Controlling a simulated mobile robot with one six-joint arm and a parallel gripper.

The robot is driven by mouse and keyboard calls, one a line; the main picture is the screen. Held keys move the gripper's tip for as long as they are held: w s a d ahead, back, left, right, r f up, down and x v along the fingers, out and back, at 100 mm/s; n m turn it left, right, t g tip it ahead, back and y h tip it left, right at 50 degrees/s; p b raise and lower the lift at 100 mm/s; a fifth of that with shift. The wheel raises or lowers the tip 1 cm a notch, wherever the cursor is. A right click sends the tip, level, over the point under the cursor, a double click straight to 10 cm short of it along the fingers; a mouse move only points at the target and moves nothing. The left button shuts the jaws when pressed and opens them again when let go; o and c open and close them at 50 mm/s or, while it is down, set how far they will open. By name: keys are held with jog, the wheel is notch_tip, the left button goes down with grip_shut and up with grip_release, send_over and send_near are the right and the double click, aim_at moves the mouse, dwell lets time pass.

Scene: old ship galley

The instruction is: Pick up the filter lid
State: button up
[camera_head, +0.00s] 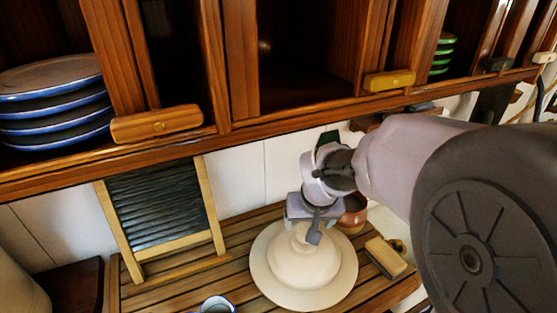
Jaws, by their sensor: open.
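The filter lid (275,282) appears to be the cream, wide-brimmed domed piece lying on the slatted wooden counter at the bottom middle. My gripper (308,228) is directly over its top, pointing down, with its jaws open. The jaws overlap the top of the dome in this view and hide it, so any knob there is not clear. I cannot tell whether the fingers touch the lid. The lid lies flat on the slats.
A wooden brush or block (386,257) lies right of the lid, and a reddish-brown pot (353,215) stands behind it. A blue-rimmed cup (217,306) is at the front left. A washboard (160,215) leans on the tiles. A cupboard with stacked plates (52,100) overhangs the counter.

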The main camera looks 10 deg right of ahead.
aim_at(306, 231)
jog(key=x, duration=0.5)
jog(key=shift+w+d, duration=0.2)
jog(key=shift+w, duration=0.1)
jog(key=b+x, duration=0.1)
jog(key=x, duration=0.5)
jog(key=shift+d, duration=0.1)
jog(key=shift+s+r, duration=0.1)
jog(key=shift+s, duration=0.05)
jog(key=shift+c, duration=0.9)
grip_shut()
